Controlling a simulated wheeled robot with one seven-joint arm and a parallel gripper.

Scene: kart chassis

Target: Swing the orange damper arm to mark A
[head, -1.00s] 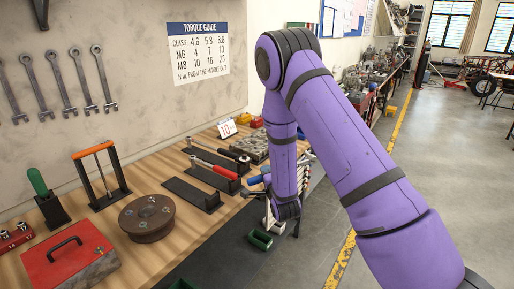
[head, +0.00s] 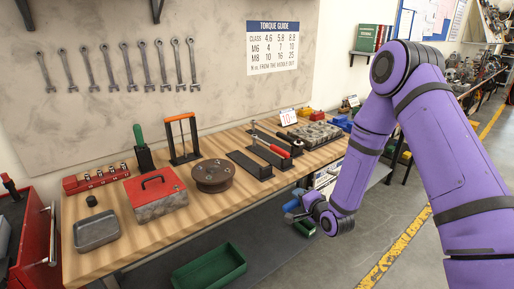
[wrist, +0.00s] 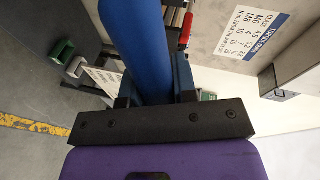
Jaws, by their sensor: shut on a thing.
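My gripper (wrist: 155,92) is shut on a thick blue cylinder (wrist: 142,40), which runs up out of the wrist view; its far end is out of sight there. In the head view a blue end (head: 291,206) shows beside my gripper (head: 300,214), low in front of the bench's front edge. I cannot make out an orange damper arm or a mark A in either view.
The wooden bench (head: 130,240) carries a red box (head: 155,185), a brown disc (head: 212,175), a grey tray (head: 97,232) and a red-handled tool (head: 270,146). A green bin (head: 210,270) sits below. A red cabinet (head: 38,235) stands left. Open floor (head: 375,225) lies right.

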